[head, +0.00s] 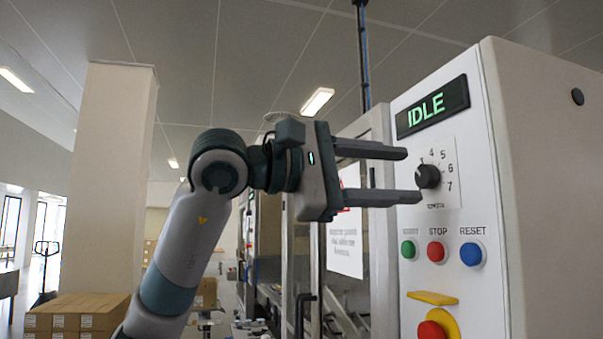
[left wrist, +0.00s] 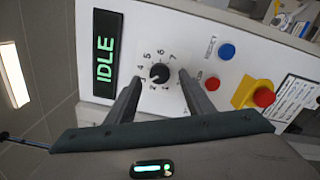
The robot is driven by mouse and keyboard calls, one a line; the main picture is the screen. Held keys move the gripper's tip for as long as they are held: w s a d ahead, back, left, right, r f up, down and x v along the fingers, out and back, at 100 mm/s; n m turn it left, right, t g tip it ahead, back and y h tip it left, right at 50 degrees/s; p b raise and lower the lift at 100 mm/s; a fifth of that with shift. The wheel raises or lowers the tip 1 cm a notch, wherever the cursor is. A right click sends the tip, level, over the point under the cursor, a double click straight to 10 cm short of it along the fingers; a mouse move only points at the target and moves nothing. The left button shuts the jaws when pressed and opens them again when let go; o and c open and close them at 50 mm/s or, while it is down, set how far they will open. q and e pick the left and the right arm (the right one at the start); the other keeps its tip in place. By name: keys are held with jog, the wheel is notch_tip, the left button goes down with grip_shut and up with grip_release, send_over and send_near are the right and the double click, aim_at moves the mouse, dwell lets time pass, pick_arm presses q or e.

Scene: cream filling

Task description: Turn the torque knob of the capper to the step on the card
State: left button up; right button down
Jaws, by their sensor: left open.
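The torque knob (head: 428,176) is a round black knob on a white number dial (head: 449,195) on the capper's white front panel. It also shows in the left wrist view (left wrist: 160,73), with numbers around it. I cannot tell exactly which number it points to. My left gripper (head: 414,175) is open and empty in front of the panel. One finger is above the knob's height and one below. In the left wrist view the fingertips (left wrist: 160,76) appear on either side of the knob, without visible contact. No readable step card shows. My right gripper is not in view.
A display (head: 432,107) reads IDLE above the dial. Green (head: 408,250), red STOP (head: 437,252) and blue RESET (head: 472,254) buttons sit below. A red emergency button (head: 432,330) on yellow is lower. A white labelled sheet (left wrist: 297,101) beside it is unreadable.

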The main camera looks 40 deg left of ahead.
pick_arm(q)
jog(key=b+v, duration=0.2)
jog(key=v, duration=1.2)
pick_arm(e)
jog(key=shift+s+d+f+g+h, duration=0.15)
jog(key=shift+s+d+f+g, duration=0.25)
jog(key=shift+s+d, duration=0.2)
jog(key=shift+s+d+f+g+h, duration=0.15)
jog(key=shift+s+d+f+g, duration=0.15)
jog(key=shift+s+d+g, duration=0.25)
pick_arm(q)
jog(key=shift+a, duration=0.1)
jog(key=shift+s, duration=0.1)
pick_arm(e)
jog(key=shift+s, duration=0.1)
